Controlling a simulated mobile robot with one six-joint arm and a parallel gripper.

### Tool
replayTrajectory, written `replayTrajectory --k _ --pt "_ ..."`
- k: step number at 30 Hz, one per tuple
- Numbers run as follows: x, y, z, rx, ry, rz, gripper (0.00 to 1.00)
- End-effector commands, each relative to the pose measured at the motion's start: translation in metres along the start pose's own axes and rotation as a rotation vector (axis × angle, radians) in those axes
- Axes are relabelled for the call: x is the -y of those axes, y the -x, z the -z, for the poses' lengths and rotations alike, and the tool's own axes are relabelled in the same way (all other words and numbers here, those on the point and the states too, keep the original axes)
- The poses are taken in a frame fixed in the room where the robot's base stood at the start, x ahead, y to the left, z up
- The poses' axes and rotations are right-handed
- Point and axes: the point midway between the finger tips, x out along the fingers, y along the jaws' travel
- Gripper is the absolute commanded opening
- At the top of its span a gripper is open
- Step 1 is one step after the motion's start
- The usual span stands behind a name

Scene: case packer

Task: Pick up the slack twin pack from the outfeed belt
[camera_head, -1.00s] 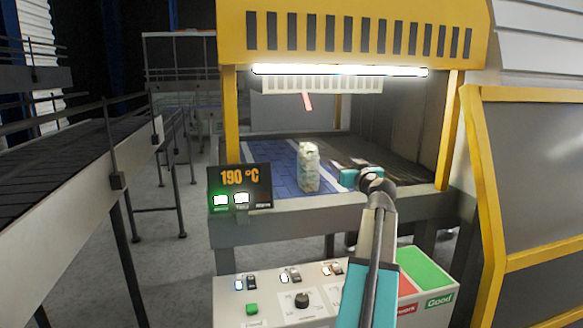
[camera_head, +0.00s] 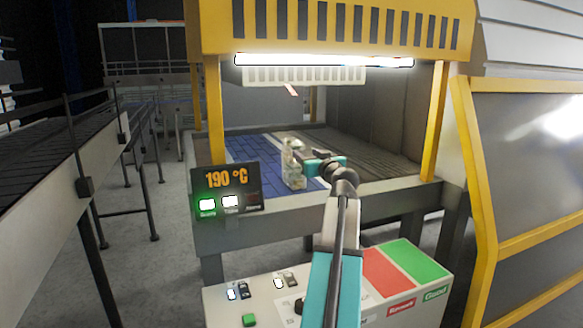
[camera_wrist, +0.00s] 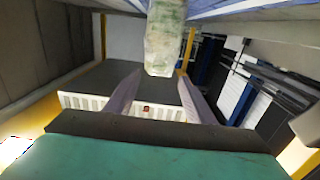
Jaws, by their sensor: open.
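The twin pack (camera_head: 291,172), a pale wrap with greenish print, stands upright on the blue outfeed belt (camera_head: 250,147) near its front edge. My gripper (camera_head: 303,158) is at the pack's right side in the head view and hides part of it. In the wrist view, which is upside down, the pack (camera_wrist: 165,42) hangs from the top edge, ahead of the two grey fingers (camera_wrist: 157,82).
A yellow hood (camera_head: 350,28) with posts frames the belt opening. A display reading 190 °C (camera_head: 226,180) stands at the front left. Below are a control box (camera_head: 255,290) and red (camera_head: 386,272) and green (camera_head: 415,260) areas. Dark rollers (camera_head: 375,155) lie right of the belt.

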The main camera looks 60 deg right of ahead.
Motion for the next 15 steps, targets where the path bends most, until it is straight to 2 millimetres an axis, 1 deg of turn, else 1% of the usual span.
replayTrajectory --k 5,15 --pt "0.0 -0.011 0.002 0.0 0.0 0.001 0.49" --pt "0.001 -0.049 0.002 0.001 -0.001 0.003 0.49"
